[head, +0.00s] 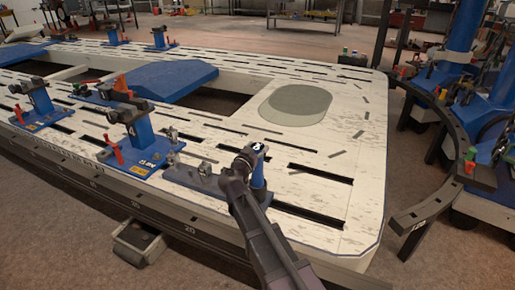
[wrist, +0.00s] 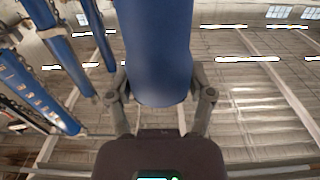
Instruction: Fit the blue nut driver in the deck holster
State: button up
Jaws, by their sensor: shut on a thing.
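The blue nut driver (wrist: 155,50) fills the upper middle of the wrist view as a thick blue cylinder between my two fingers. My gripper (wrist: 160,95) is shut on it. In the head view my gripper (head: 248,160) is over the near right part of the white slotted deck, with a blue part of the driver (head: 258,174) showing beside it. The driver's lower end is hard to make out there. A low grey metal fixture (head: 203,178) sits on the deck just left of my gripper. I cannot tell whether it is the deck holster.
Blue clamp stands with red handles (head: 140,140) stand along the deck's left side. A blue panel (head: 170,78) lies behind them. A greenish round plate (head: 296,104) lies flat on the deck. A black curved rail (head: 440,120) and blue machines stand at right.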

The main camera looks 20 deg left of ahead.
jog(key=shift+f+b, duration=0.95)
jog(key=o, duration=1.3)
jog(key=shift+s, duration=0.15)
jog(key=s+a, duration=0.1)
jog(key=s, duration=1)
jog(key=shift+s, duration=0.35)
